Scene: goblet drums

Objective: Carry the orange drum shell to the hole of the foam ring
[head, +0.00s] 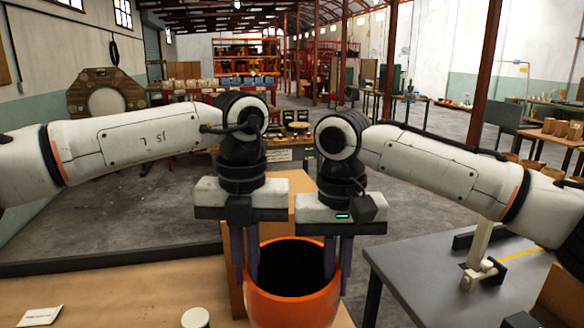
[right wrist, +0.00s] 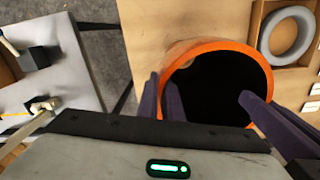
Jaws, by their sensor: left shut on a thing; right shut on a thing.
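The orange drum shell (head: 290,312) is upright at the bottom middle of the head view, its dark open mouth facing up. Its orange rim also shows in the right wrist view (right wrist: 212,45). My left gripper (head: 245,268) is shut on the left side of the shell's rim. My right gripper (head: 338,265) is shut on the right side of the rim. A grey ring (right wrist: 266,40), which looks like the foam ring, lies in a wooden compartment at the top right of the right wrist view. The shell's lower part is out of view.
A tan work surface (head: 130,290) with a white round piece (head: 195,318) and a paper card (head: 40,315) spans the lower left. A grey table (head: 420,275) with a stand on it (head: 482,270) is on the right. Open floor lies behind.

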